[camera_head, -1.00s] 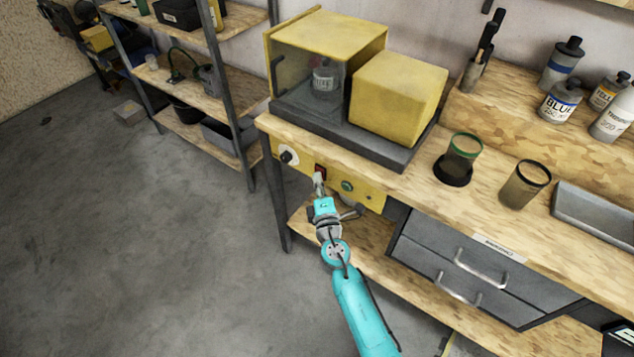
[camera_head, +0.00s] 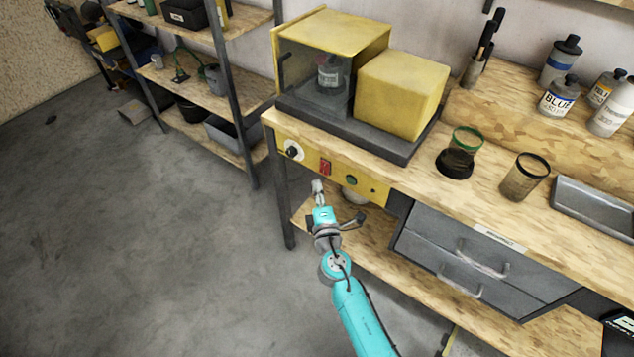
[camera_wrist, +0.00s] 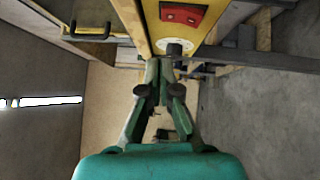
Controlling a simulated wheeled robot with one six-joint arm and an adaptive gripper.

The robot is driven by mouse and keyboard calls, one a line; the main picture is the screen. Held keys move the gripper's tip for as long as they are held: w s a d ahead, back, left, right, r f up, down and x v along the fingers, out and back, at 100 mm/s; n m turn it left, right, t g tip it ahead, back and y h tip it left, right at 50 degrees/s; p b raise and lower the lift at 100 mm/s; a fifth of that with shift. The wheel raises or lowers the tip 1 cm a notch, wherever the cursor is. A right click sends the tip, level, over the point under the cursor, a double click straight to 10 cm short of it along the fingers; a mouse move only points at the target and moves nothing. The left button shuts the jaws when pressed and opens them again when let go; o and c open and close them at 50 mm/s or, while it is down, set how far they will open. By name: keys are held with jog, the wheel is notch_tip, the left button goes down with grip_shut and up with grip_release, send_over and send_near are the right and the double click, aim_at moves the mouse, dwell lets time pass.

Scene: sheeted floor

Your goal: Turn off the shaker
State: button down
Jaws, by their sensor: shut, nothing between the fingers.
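The shaker (camera_head: 330,75) is a yellow-framed box with a clear front and a bottle (camera_head: 329,74) inside, standing on the bench. Its yellow control panel (camera_head: 372,191) on the bench front carries a knob (camera_head: 292,150), a red switch (camera_head: 325,167) and a green button (camera_head: 351,180). The red switch also shows in the wrist view (camera_wrist: 182,14). My gripper (camera_head: 317,187) is shut and empty, just below and in front of the red switch, apart from it. In the wrist view its fingers (camera_wrist: 160,70) point toward the panel's lower area.
A yellow block (camera_head: 401,95) sits beside the shaker on a dark base. Two cups (camera_head: 525,178), a tray (camera_head: 595,208) and several bottles stand to the right. Drawers (camera_head: 465,255) lie right of my arm. The floor at left is open.

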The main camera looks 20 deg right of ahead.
jog(key=s+a, duration=0.1)
jog(key=s, duration=0.6)
jog(key=shift+r, duration=0.3)
jog(key=shift+a, duration=0.1)
jog(key=s+f+m+g+y, duration=0.2)
jog(key=s+f+m, duration=0.1)
jog(key=s, duration=0.9)
jog(key=s+f+m+g+y, duration=0.1)
jog(key=s+f+m, duration=0.3)
jog(key=s, duration=0.8)
jog(key=s+r+m, duration=0.5)
jog(key=s+r, duration=0.1)
jog(key=s, duration=0.3)
jog(key=s+d+r+m+g, duration=0.1)
jog(key=s+r+m, duration=0.4)
jog(key=s, duration=0.5)
jog(key=shift+r, duration=0.35)
